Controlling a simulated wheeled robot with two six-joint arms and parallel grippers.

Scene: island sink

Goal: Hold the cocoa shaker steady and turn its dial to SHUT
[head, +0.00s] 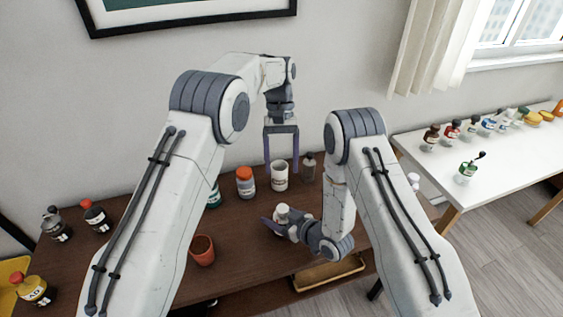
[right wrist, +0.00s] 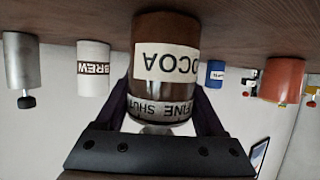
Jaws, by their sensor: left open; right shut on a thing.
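The cocoa shaker (right wrist: 165,90) fills the middle of the right wrist view, which is upside down. It is brown with a white COCOA label and a lower band reading FINE and SHUT; the dial's pointer is not clear. My right gripper (right wrist: 162,108) is shut on it, one finger on each side. In the head view the shaker's pale top (head: 282,212) shows at my right gripper (head: 279,222), standing on the brown table. My left gripper (head: 281,172) is open, fingers pointing down, behind the shaker; its fingers overlap the white mug (head: 279,180) in the picture.
An orange-lidded jar (head: 245,184) and a dark bottle (head: 308,166) flank the mug. A terracotta pot (head: 202,250) stands left of the shaker, with several bottles at the far left. A wooden tray (head: 328,272) is at the front. A white table (head: 490,165) with jars is right.

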